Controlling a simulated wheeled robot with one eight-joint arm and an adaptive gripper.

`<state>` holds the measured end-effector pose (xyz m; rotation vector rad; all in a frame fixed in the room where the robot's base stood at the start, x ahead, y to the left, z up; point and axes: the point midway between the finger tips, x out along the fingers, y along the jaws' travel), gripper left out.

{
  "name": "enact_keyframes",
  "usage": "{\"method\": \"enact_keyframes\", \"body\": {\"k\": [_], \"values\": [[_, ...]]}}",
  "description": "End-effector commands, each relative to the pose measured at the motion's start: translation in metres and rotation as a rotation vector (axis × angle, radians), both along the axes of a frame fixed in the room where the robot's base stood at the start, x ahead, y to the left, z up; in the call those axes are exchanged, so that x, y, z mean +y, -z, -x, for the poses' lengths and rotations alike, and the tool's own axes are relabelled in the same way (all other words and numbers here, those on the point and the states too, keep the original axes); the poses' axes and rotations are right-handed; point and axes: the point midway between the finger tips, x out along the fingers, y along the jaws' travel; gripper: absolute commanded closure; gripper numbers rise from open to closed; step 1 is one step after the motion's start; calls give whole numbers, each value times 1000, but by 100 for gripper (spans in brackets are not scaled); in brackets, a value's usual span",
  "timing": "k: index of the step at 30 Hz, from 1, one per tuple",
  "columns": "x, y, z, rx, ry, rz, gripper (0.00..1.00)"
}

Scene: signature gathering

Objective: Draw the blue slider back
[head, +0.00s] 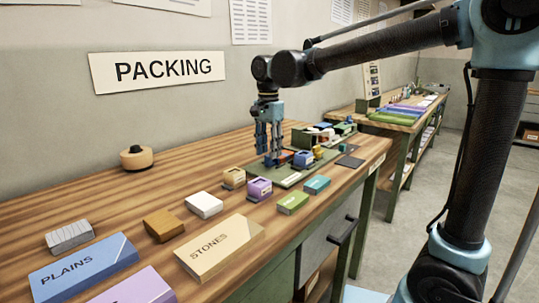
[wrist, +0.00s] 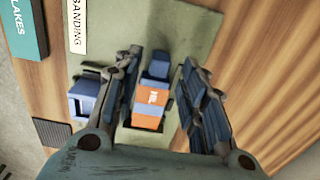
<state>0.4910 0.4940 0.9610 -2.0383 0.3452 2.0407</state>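My gripper (head: 271,158) points down over a green board (head: 290,180) on the wooden bench. In the wrist view its two fingers stand apart, one on each side of an orange block (wrist: 149,106) with a white label. A blue piece (wrist: 155,68), perhaps the slider, adjoins the block's upper end in that view, also between the fingers. A dark opening lies around the block. I cannot tell whether a finger touches either piece. Another blue block (wrist: 85,96) sits left of the fingers, and in the head view a blue block (head: 303,159) stands right of the gripper.
A purple block (head: 258,189) and a tan block (head: 233,178) stand close in front of the gripper. Green, teal, white and brown blocks lie nearer, with the STONES box (head: 218,248). More small coloured items crowd the board's far side.

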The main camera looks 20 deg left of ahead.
Motion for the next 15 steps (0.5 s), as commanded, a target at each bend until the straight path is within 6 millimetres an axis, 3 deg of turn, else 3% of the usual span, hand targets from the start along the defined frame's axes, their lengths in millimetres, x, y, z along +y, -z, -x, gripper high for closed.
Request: {"method": "enact_keyframes", "body": {"k": [6, 15], "values": [[0, 18, 0, 0, 0, 0, 62], [0, 21, 0, 0, 0, 0, 62]]}}
